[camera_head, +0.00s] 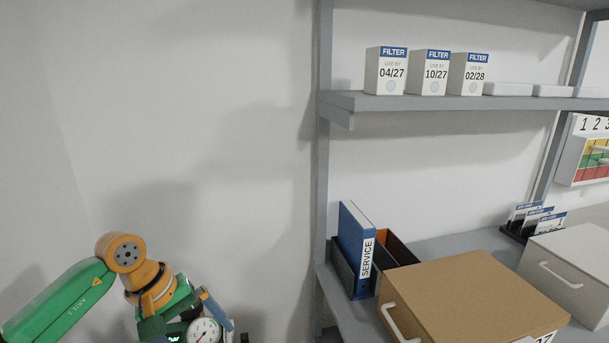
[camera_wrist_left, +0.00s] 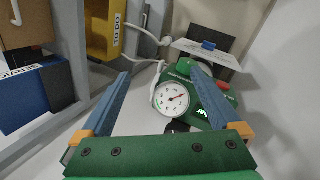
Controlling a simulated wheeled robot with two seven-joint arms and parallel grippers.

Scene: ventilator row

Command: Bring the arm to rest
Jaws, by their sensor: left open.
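My left arm (camera_head: 128,254), green and orange, reaches in at the lower left of the head view. Its gripper (camera_head: 222,316) is at the bottom edge, partly cut off. In the left wrist view the gripper (camera_wrist_left: 160,70) has its two blue fingers spread wide, with nothing held between them. A green device with a round white gauge (camera_wrist_left: 172,98) shows between and beyond the fingers; its gauge also shows in the head view (camera_head: 203,332). I cannot tell how far the fingertips are from it. My right gripper is out of view.
A grey shelf rack (camera_head: 324,150) stands right of the arm, with filter boxes (camera_head: 429,74) above. Below are a blue service binder (camera_head: 352,250), a brown-topped box (camera_head: 470,290) and a white drawer box (camera_head: 570,270). Bare wall (camera_head: 200,120) lies above the arm.

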